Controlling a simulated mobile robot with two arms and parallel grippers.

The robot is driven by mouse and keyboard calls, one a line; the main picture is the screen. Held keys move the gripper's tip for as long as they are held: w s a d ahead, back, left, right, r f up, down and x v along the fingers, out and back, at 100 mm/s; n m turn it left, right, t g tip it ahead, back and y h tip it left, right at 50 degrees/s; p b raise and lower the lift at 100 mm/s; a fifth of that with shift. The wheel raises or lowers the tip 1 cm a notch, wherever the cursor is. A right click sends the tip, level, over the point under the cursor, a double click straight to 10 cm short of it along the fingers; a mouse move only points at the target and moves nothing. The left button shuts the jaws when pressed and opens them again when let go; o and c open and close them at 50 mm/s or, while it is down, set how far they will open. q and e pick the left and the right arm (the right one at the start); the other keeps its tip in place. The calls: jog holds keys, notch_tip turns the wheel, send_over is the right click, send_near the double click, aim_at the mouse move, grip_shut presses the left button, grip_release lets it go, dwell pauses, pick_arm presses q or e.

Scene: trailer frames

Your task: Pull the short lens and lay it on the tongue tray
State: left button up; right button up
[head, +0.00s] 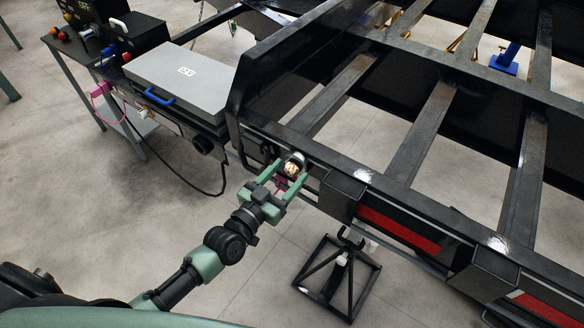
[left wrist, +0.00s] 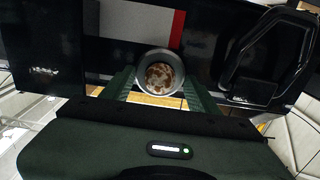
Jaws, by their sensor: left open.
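A small round light with a silver rim and a mottled brown-and-white face (head: 294,167) sits at the black trailer frame's near rail; I take it for the short lens. It also shows in the left wrist view (left wrist: 159,73). My left gripper (head: 290,176) is open, one green finger on each side of the round light. In the left wrist view the fingers (left wrist: 158,84) flank its rim; I cannot tell whether they touch it. A small pink part shows between the fingers in the head view. I cannot make out a tongue tray for certain. My right gripper is not in view.
A grey box with a blue handle (head: 182,78) stands left of the frame, beside a cart (head: 75,55) holding black boxes and coloured knobs. A black cable hangs below the box. A black stand (head: 338,278) is on the floor under the rail. Floor at lower left is clear.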

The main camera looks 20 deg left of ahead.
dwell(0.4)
pick_arm(q)
grip_shut()
jog(key=shift+s, duration=0.1)
jog(key=shift+p+v, duration=0.6)
jog(key=shift+v, duration=0.65)
jog(key=shift+p+v, duration=0.5)
jog(key=shift+v, duration=1.15)
